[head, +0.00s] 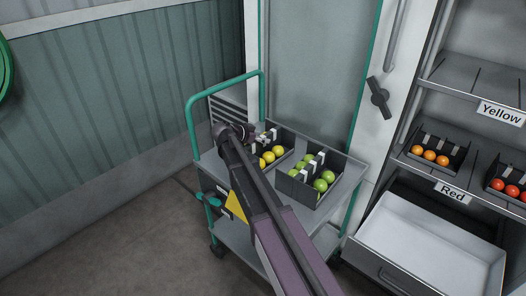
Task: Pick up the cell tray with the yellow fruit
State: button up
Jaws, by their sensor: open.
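The cell tray with the yellow fruit (287,138) is a dark box on the top of a cart, with several yellow fruits (278,152) showing. My arm crosses in front of its left side and hides part of it. My gripper (266,136) is at the tray's far left part, open. I cannot tell whether its fingers touch the tray. A second dark cell tray (298,190) with several green fruits and light dividers stands to the right on the same cart top.
The cart (346,178) has a green handle (188,112) at its left. A shelf (462,172) at right holds trays of orange and red fruit, with "Yellow" and "Red" labels. A white open drawer (430,236) is below. A glass-fronted door stands behind the cart.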

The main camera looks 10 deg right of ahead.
grip_shut()
dwell(0.3)
jog(key=shift+r, duration=0.15)
dwell(0.3)
notch_tip(320, 180, up, 10)
jog(key=p, duration=1)
dwell(0.6)
